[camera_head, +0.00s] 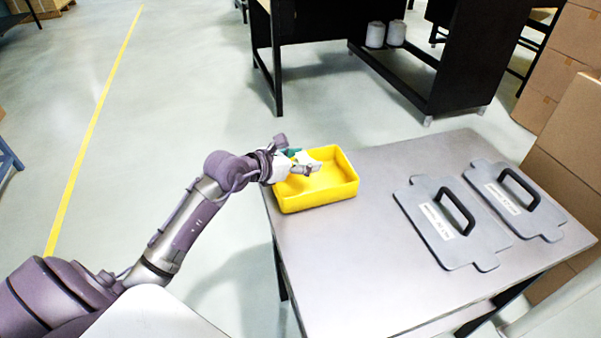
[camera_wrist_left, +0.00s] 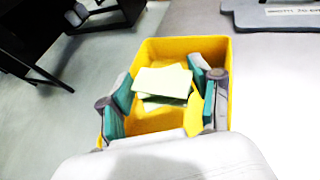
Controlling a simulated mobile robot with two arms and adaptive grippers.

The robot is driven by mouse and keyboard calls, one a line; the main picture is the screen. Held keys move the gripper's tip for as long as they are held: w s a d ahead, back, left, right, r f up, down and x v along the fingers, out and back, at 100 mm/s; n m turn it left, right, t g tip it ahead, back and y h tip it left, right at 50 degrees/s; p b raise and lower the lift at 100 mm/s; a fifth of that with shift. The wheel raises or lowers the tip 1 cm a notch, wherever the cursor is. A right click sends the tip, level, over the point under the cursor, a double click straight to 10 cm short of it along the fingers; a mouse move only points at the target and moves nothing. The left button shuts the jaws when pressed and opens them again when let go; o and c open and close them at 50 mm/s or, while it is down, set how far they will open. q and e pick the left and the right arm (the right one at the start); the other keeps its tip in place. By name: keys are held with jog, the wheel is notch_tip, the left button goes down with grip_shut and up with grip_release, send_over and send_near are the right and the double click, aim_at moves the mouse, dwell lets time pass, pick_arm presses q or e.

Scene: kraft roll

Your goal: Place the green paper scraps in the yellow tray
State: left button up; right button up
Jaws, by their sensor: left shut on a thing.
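The yellow tray (camera_head: 325,198) stands at the left end of the grey table. Its inner far wall shows in the left wrist view (camera_wrist_left: 180,47). My left gripper (camera_head: 301,157) is over the tray. In the left wrist view its two teal-padded fingers (camera_wrist_left: 160,86) are shut on the pale green paper scraps (camera_wrist_left: 163,80), which show between them above the tray's inside. Whether the scraps touch the tray floor I cannot tell. My right gripper is not in view.
Two grey plates with black handles, one nearer (camera_head: 445,245) and one farther (camera_head: 540,222), lie on the table's right side. The table middle (camera_head: 370,235) is bare. A black workbench (camera_head: 450,60) stands behind, and cardboard boxes (camera_head: 570,130) are stacked at the right.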

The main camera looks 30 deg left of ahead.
pick_arm(q)
jog(key=shift+a+f, duration=0.35)
jog(key=shift+a, duration=0.1)
jog(key=shift+f, duration=1.85)
jog(key=shift+f, duration=0.1)
